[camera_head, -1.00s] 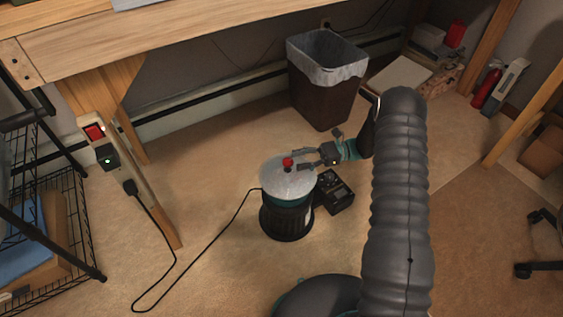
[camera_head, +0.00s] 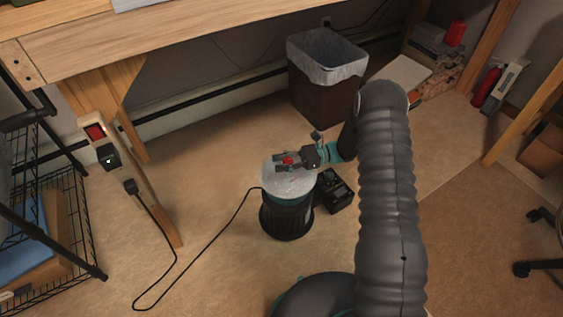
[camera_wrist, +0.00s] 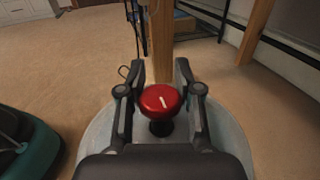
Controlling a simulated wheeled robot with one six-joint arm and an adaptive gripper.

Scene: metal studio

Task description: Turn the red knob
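The red knob (camera_head: 288,160) stands on the pale round top of a dark cylindrical device (camera_head: 286,216) on the floor. In the wrist view the knob (camera_wrist: 160,100) is a glossy red dome with a white mark, on a dark stem. My gripper (camera_head: 280,160) reaches in from the right at the knob's height. In the wrist view its two fingers (camera_wrist: 160,76) are open, one on each side of the knob. A gap shows on both sides, so the fingers look apart from it.
A black box (camera_head: 335,192) sits on the floor right of the device. A bin with a liner (camera_head: 327,95) stands behind. A black cable (camera_head: 215,242) runs left to a power strip (camera_head: 118,160) on the table leg. A wire rack (camera_head: 70,215) is at left.

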